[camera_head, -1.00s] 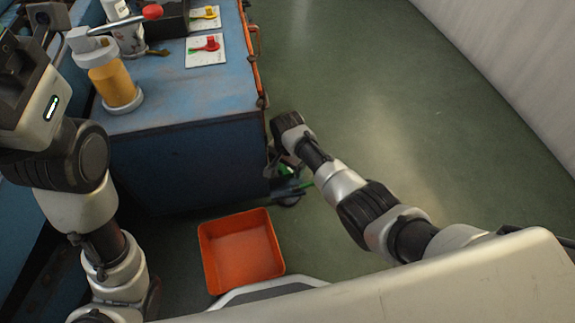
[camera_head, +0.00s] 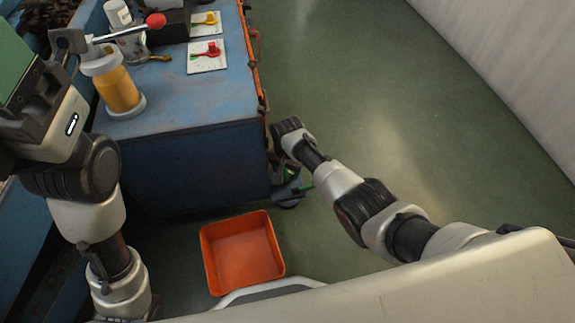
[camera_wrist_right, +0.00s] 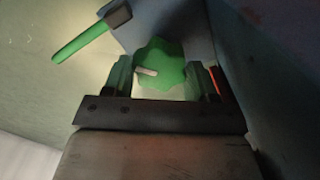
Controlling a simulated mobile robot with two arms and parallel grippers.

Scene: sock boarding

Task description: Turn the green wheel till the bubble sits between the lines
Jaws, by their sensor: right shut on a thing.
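The green wheel (camera_wrist_right: 165,60), lobed with a pale mark on its face, fills the gap between the fingers of my right gripper (camera_wrist_right: 163,78) in the right wrist view. The fingers are shut on it from both sides. In the head view my right gripper (camera_head: 284,173) is low at the bench's near right corner, mostly hidden by my arm. A green handle (camera_wrist_right: 80,42) sticks out beside the wheel. No bubble or lines can be made out. My left arm is at the left of the head view; its finger state is unclear.
The blue bench (camera_head: 185,100) carries an amber jar (camera_head: 117,90), a red-knobbed lever (camera_head: 154,21) and cards with a red valve (camera_head: 211,50) and a yellow one (camera_head: 210,18). An orange bin (camera_head: 241,252) stands on the floor. The floor to the right is clear.

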